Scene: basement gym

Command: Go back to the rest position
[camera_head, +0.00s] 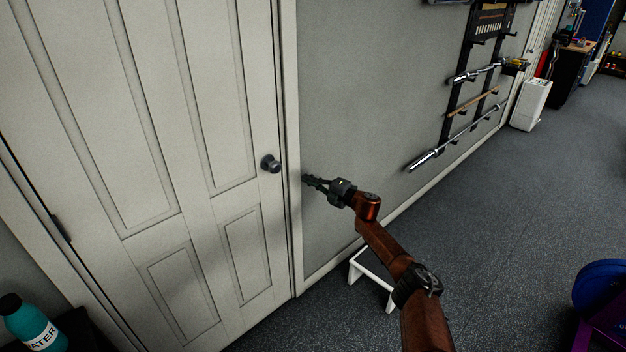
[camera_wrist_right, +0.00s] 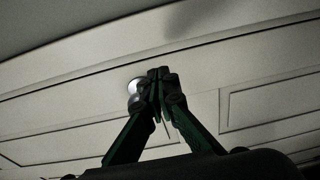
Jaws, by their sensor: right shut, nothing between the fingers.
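My right gripper (camera_head: 308,181) is stretched out toward the white panelled door (camera_head: 205,170) in the head view. Its fingers end in front of the door frame, just right of the dark round door knob (camera_head: 271,163). In the right wrist view the fingertips (camera_wrist_right: 158,76) are together, with nothing between them. The knob (camera_wrist_right: 134,88) shows there just behind and left of the fingers. I cannot tell whether the fingers touch it or the frame. The door appears closed. My left gripper is not in view.
A wall rack (camera_head: 470,85) with bars hangs on the grey wall at the right. A small white stand (camera_head: 358,268) is on the floor below my right arm. A teal water bottle (camera_head: 30,322) is at the lower left. A blue weight plate (camera_head: 597,283) is at the lower right.

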